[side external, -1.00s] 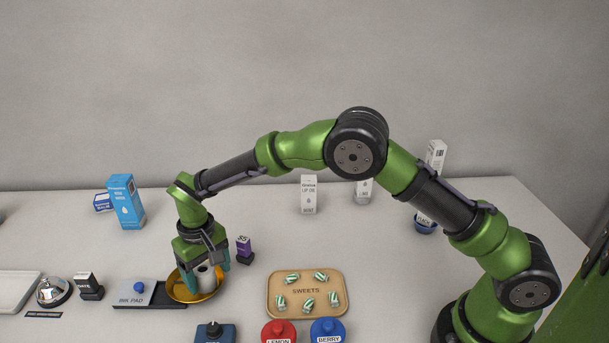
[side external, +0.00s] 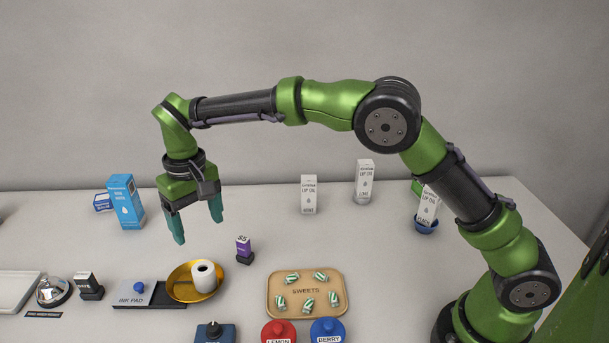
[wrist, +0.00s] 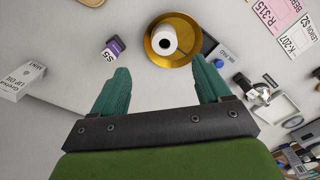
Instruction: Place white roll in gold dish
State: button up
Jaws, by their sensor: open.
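The white roll (side external: 203,273) stands in the gold dish (side external: 182,290), towards its right side in the side view. In the wrist view the roll (wrist: 164,39) shows inside the dish (wrist: 185,49), with its dark core hole visible. My gripper (side external: 197,232) is open and empty, raised above the counter behind the dish and clear of the roll. Its two teal fingers are spread apart in the wrist view (wrist: 160,80), with nothing between them.
An ink pad (side external: 135,293) is left of the dish. A blue box (side external: 126,202) and lip oil boxes (side external: 309,194) stand at the back. Centre counter is mostly clear.

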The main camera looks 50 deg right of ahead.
jog(key=s+d+r+m+t+y, duration=0.2)
jog(key=s+d+r+t, duration=0.1)
jog(key=s+d+r, duration=0.7)
jog(key=s+d+m+t, duration=0.1)
jog(key=s+d+t, duration=0.1)
jog(key=s+d, duration=0.2)
jog(key=s+d+f+m+t, duration=0.1)
jog(key=s+d, duration=0.4)
jog(key=s, duration=0.6)
jog(key=shift+d+f+t, duration=0.15)
jog(key=shift+f+t, duration=0.15)
jog(key=shift+t, duration=0.2)
